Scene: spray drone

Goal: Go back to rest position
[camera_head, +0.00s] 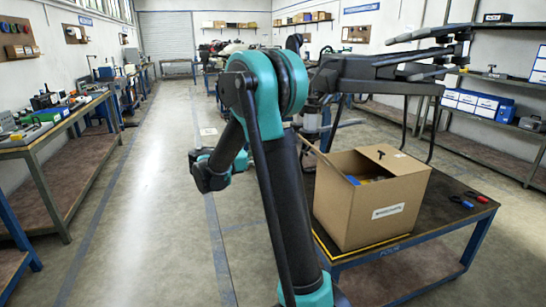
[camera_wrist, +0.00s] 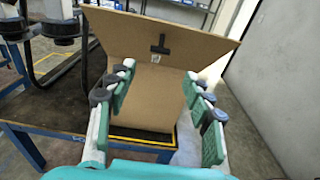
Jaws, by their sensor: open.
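My gripper (camera_wrist: 160,76) shows in the wrist view with its two green-padded fingers spread wide apart. Nothing is held between them. Beyond and between the fingers is an open cardboard box (camera_wrist: 150,98), with a raised flap bearing a black mark. In the head view, my teal and black arm stands bent in the middle, left of the same box (camera_head: 367,220). My gripper cannot be clearly made out in that view.
The box stands on a dark workbench (camera_head: 440,220) with blue legs. A black drone (camera_head: 385,68) stands behind it. Red and blue tools (camera_head: 477,197) lie at the bench's right. Another bench (camera_head: 45,138) lines the left wall. The floor aisle (camera_head: 165,150) left of my arm is clear.

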